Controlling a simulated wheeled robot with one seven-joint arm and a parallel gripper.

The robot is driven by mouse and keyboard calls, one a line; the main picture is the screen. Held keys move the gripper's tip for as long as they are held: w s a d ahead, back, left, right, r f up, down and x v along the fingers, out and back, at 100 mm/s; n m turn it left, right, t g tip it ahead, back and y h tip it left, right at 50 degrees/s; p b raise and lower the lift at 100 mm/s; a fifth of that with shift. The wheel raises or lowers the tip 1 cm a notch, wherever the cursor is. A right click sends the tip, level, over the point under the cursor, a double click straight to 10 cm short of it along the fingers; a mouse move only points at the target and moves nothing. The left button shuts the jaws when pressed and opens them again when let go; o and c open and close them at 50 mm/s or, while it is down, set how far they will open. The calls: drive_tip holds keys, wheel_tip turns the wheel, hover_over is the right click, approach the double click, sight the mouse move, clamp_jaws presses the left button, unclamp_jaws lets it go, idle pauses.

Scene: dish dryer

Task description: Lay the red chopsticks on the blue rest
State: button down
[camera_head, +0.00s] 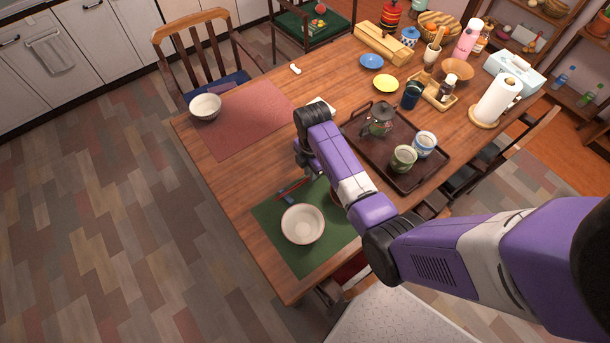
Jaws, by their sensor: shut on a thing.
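My gripper (302,172) points down over the far edge of the green mat (268,213), partly hidden by my own wrist. It is shut on the red chopsticks (291,188), which show as a thin dark red strip low over the mat, just beyond the white bowl. I cannot tell whether the chopsticks touch the mat. I cannot clearly make out the blue rest; a small pale spot between the chopsticks and the bowl may be it.
The white bowl (302,224) stands on the green mat close to my gripper. A dark tray (405,178) with cups and a glass teapot (379,118) lies to the right. A red mat (245,122) with another bowl (206,107) lies farther left. A small white piece (295,69) lies beyond.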

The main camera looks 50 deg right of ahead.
drive_tip(key=shift+r, duration=0.1)
drive_tip(key=shift+f, duration=0.4)
drive_tip(key=shift+f, duration=0.2)
drive_tip(key=c, duration=1.4)
unclamp_jaws()
drive_tip(key=shift+o, duration=0.2)
wheel_tip(320, 180, up, 13)
